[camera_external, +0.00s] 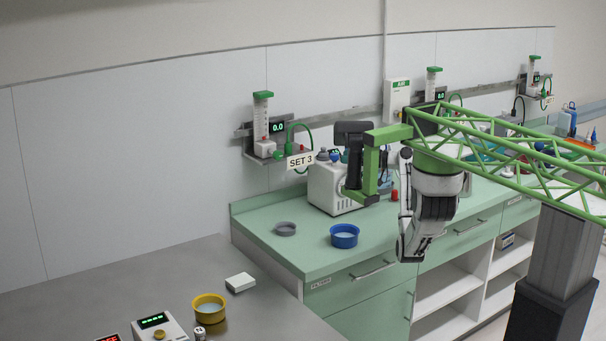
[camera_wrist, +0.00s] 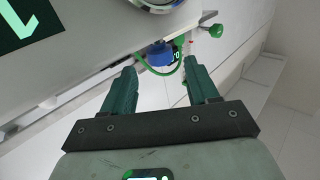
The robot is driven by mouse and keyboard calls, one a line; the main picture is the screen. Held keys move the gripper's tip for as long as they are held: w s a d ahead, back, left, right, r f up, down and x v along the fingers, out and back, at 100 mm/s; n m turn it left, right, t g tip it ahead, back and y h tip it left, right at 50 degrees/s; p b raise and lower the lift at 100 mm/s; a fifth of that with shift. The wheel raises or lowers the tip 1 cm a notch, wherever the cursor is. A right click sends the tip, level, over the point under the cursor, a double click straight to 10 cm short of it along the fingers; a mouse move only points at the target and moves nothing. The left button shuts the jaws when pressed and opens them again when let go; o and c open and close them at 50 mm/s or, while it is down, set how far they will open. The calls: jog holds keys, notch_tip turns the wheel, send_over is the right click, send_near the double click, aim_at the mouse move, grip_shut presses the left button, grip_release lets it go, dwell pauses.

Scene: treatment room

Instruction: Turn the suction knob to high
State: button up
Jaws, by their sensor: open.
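My gripper (camera_wrist: 160,68) is open, its two dark teal fingers apart with nothing held. A blue round part, possibly the suction knob (camera_wrist: 159,53), shows beyond the fingertips and between them. It looks apart from the fingers. A green tube curves in front of it, and a small green-digit display (camera_wrist: 177,53) is partly visible beside it. In the external view a wall unit (camera_external: 263,125) has a green-capped cylinder, a display reading 0.0 and a green tube. My gripper's fingertips cannot be made out there among the arm links. The knob's setting cannot be read.
A white box-shaped device (camera_external: 327,190) stands on the green counter (camera_external: 275,252), close to my arm. A blue bowl (camera_external: 344,236) and grey dish (camera_external: 286,229) sit in front. A SET 3 sign (camera_external: 301,162) hangs near the wall unit. A large green-digit display (camera_wrist: 25,25) fills the wrist view's upper-left corner.

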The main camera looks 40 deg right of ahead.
jog(key=shift+v, duration=2.5)
